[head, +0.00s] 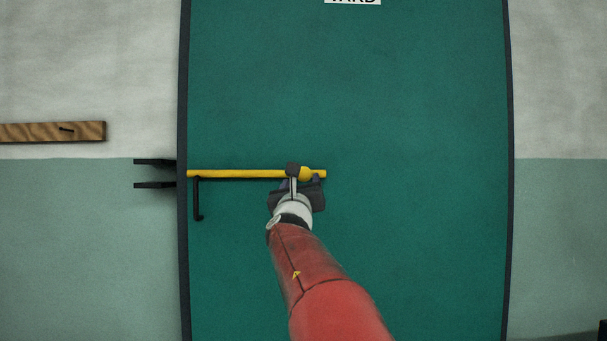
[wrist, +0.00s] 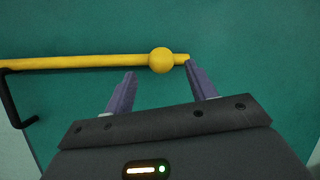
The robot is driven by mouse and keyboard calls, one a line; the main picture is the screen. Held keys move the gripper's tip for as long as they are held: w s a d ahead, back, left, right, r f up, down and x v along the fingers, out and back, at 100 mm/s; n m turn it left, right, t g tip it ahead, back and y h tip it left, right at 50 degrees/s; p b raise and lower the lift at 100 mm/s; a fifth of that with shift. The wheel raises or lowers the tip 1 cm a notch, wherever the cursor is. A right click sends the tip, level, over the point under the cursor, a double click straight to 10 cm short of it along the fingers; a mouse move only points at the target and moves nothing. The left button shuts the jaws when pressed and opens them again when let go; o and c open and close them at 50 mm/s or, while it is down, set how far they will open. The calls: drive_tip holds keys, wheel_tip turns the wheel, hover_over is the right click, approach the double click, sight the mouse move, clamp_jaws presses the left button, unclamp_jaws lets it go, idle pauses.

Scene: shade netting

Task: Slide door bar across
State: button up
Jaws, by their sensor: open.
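The yellow door bar (head: 235,174) lies level across the left half of the green door (head: 400,120). Its left end is at the door's left edge, beside the dark bracket (head: 155,173) on the wall. A round yellow knob (wrist: 162,60) sits near the bar's right end. My gripper (head: 304,175) is at the bar's right part. In the wrist view, the open fingers (wrist: 158,82) stand on either side of the knob, just below it in the picture. I cannot tell whether they touch the bar.
A black hook-shaped handle (head: 198,200) hangs on the door below the bar's left part. A wooden rail with a peg (head: 50,132) is on the wall at left. A sign (head: 352,2) is at the top. The door right of the bar is bare.

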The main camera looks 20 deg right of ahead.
sight(303, 177)
drive_tip(key=p+x, duration=0.2)
drive_tip(key=x, duration=0.3)
drive_tip(key=shift+w+d+r, duration=0.15)
drive_tip(key=shift+r, duration=0.05)
drive_tip(key=shift+w+d+p, duration=0.15)
drive_tip(key=shift+w+p, duration=0.3)
drive_tip(key=shift+w, duration=0.05)
